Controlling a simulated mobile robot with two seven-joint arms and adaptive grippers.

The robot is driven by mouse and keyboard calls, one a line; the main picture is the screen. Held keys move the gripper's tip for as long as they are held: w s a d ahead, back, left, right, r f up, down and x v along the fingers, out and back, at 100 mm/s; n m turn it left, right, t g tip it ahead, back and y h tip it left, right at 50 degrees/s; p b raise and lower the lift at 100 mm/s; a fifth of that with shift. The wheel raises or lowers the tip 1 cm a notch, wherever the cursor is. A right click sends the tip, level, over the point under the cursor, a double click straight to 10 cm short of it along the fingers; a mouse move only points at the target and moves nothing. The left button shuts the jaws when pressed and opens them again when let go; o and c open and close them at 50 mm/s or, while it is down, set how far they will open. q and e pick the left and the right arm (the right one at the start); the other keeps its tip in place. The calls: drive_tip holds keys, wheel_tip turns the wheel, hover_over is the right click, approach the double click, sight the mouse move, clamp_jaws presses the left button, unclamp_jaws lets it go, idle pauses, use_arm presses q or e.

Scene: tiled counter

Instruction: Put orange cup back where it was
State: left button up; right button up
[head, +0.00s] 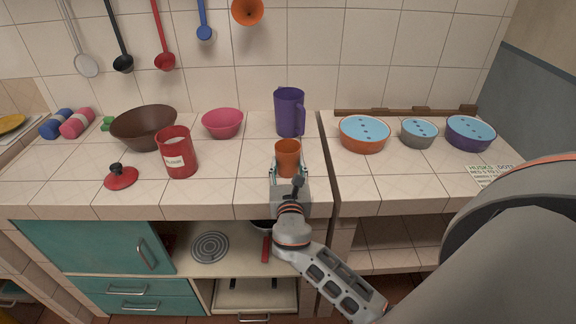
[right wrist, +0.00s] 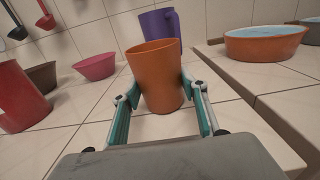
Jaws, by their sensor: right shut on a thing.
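The orange cup (head: 288,157) is upright near the front right of the left counter section, in front of the purple pitcher (head: 290,112). My right gripper (head: 288,172) reaches in from the front and is shut on the orange cup. In the right wrist view the cup (right wrist: 158,76) sits between the two fingers (right wrist: 162,103), one on each side. Its base looks at or close to the tiles; I cannot tell whether it touches. My left gripper is not in view.
A red canister (head: 177,155), its red lid (head: 121,178), a brown bowl (head: 143,128) and a pink bowl (head: 222,124) stand to the left. An orange bowl (head: 364,136), grey bowl (head: 419,132) and purple bowl (head: 470,134) stand right, beyond a counter gap. Tiles left of the cup are clear.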

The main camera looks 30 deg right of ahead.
drive_tip(key=shift+f, duration=0.15)
drive_tip(key=o, duration=1.4)
drive_tip(key=shift+o, duration=0.2)
drive_tip(key=shift+s+a, duration=0.1)
drive_tip(key=shift+s, duration=0.05)
drive_tip(key=v, duration=1.1)
drive_tip(key=shift+s+a+b, duration=0.25)
drive_tip(key=shift+s+b, duration=0.05)
drive_tip(key=shift+b, duration=0.05)
